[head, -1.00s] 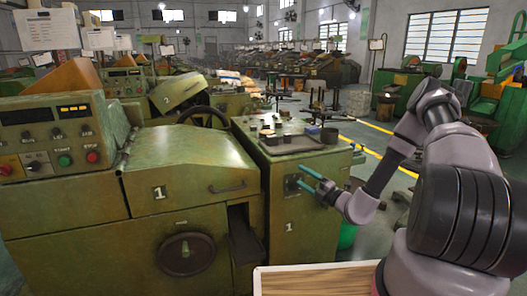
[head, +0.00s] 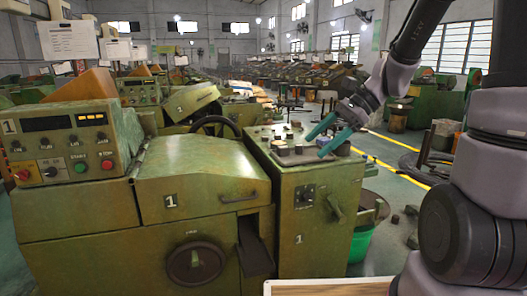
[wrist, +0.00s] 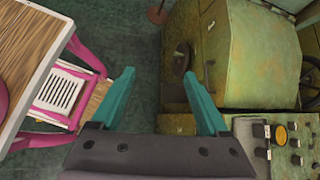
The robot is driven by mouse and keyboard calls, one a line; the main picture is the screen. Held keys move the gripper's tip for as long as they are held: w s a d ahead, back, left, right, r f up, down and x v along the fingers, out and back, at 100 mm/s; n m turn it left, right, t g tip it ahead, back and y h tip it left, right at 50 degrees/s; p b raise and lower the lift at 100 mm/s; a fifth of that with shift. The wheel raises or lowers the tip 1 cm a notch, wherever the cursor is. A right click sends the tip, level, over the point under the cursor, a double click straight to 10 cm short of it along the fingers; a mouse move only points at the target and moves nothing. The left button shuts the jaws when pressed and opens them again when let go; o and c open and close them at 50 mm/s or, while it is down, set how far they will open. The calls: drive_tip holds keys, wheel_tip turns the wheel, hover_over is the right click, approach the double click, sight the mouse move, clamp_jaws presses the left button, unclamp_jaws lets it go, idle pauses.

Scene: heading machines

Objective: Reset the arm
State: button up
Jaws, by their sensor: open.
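My gripper (head: 314,146) shows its two teal fingers spread apart, with nothing between them. In the head view it appears over the top of the green control cabinet (head: 296,215) marked 1; I cannot tell the exact gap. In the wrist view the open fingers (wrist: 159,75) point toward the floor between a wooden-topped table and the green machine. My arm rises at the right of the head view and bends down to the gripper.
The green machine (head: 200,178) has a handwheel (head: 195,264) and a button panel (head: 72,148). Knobs (wrist: 280,135) stand on the cabinet top. A wooden table (wrist: 25,60) and a pink-framed chair (wrist: 62,95) are at left in the wrist view. A green bin (head: 360,243) stands beside the cabinet.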

drive_tip(key=s+d+r+n+t+h, duration=0.7)
drive_tip(key=s+d+r+n, duration=0.2)
drive_tip(key=r, duration=0.3)
drive_tip(key=shift+s+d+r+n+t, duration=0.2)
drive_tip(key=shift+s+d+n+t, duration=0.15)
drive_tip(key=shift+d+n, duration=0.25)
drive_tip(key=shift+d, duration=0.1)
drive_tip(key=shift+c, duration=0.3)
